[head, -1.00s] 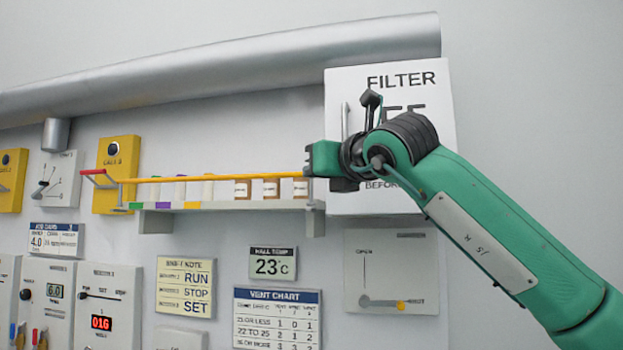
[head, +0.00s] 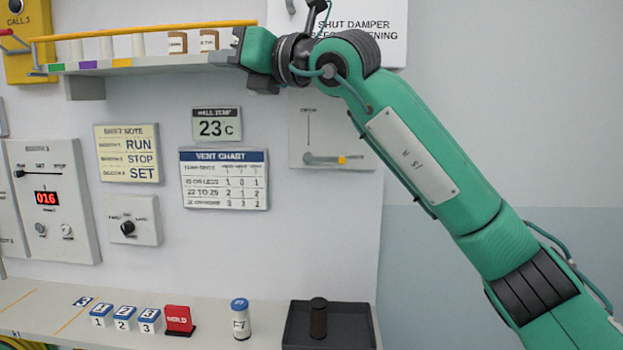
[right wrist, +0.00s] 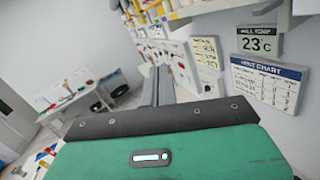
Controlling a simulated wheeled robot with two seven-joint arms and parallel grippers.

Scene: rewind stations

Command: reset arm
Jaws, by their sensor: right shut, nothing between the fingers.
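My right arm comes in from the lower right of the head view, and its green gripper (head: 240,46) is in front of the right end of the wall shelf (head: 130,68). In the right wrist view the two grey fingers (right wrist: 158,78) lie together, shut with nothing between them. I cannot tell whether the gripper touches the shelf. Below it, a wall panel (head: 305,138) carries a grey lever (head: 322,159) with a yellow tip, lying nearly level. My forearm covers part of that panel. My left gripper is not in view.
A yellow rail (head: 140,32) runs along the shelf above several small jars. Below are a temperature display (head: 216,124), a vent chart (head: 224,180) and a counter holding blocks, a blue-capped bottle (head: 240,318) and a dark tray (head: 360,325).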

